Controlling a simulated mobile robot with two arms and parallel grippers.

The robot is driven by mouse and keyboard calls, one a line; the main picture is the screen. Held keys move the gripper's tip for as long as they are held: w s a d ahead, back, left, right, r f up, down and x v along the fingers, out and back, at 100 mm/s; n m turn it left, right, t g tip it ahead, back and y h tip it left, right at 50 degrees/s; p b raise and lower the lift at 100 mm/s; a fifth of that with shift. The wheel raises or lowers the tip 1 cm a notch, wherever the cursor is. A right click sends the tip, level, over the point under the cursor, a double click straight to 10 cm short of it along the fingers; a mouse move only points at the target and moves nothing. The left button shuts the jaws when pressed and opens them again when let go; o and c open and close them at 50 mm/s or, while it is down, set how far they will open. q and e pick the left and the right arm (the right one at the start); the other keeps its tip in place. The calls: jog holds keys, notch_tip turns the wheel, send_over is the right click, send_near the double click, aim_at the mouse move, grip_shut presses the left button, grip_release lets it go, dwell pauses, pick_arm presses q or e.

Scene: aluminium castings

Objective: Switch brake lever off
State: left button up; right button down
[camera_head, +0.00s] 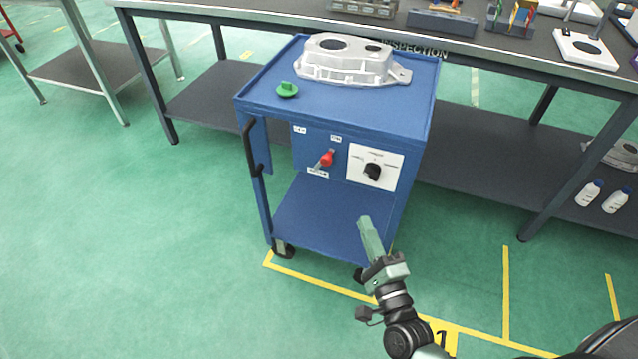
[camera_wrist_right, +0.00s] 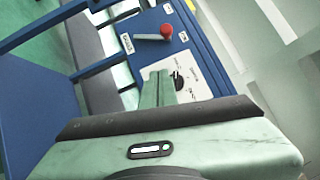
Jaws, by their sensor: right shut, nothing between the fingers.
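The brake lever (camera_head: 325,159) has a red knob and sits on the front panel of the blue cart (camera_head: 262,95), between small white labels. In the right wrist view the lever (camera_wrist_right: 164,31) shows near the top, its red knob to the right. My right gripper (camera_head: 367,226) is shut and empty, in front of the cart, below and to the right of the lever and apart from it. Its pale green fingers also show in the right wrist view (camera_wrist_right: 157,82), in front of the white dial plate. My left gripper is not in view.
A black rotary knob (camera_head: 373,172) on a white plate sits right of the lever. An aluminium casting (camera_head: 345,62) and a green part (camera_head: 287,89) rest on the cart top. A dark inspection bench (camera_head: 460,125) stands behind. The green floor left of the cart is clear.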

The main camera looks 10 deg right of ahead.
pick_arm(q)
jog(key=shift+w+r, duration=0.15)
pick_arm(e)
jog(key=shift+r+m+t, duration=0.3)
jog(key=shift+r+m, duration=0.1)
jog(key=shift+r, duration=0.25)
